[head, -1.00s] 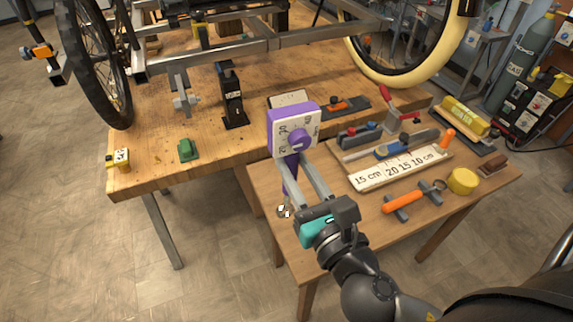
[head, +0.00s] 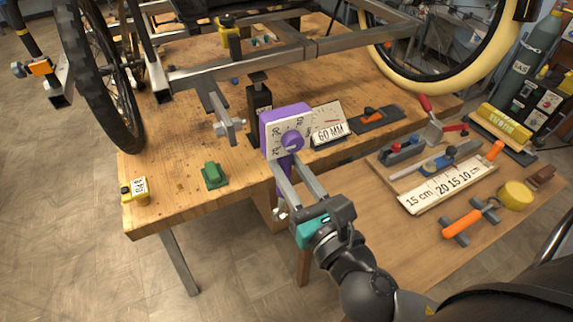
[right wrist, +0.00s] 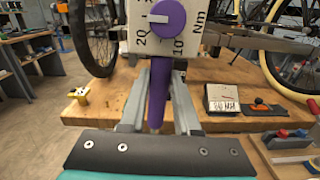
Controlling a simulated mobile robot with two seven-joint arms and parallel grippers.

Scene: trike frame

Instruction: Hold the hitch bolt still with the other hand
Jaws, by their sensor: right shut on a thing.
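The hitch bolt (head: 222,128) shows as a grey hex piece at the lower end of a metal bracket (head: 222,103) hanging from the trike frame (head: 240,68). Nothing of mine touches it. My right gripper (head: 296,178) is shut on the purple handle of a dial tool (head: 289,141), to the right of the bolt and apart from it. In the right wrist view, the purple handle (right wrist: 158,95) stands between the two fingers, with the white dial face above. The bolt cannot be made out in that view. My left gripper is not in view.
A black post (head: 260,98) stands behind the dial tool. A green block (head: 213,176) and a yellow tape measure (head: 135,191) lie near the bench's front edge. A side table (head: 390,245) at right holds a ruler block (head: 447,189) and an orange-handled tool (head: 463,224).

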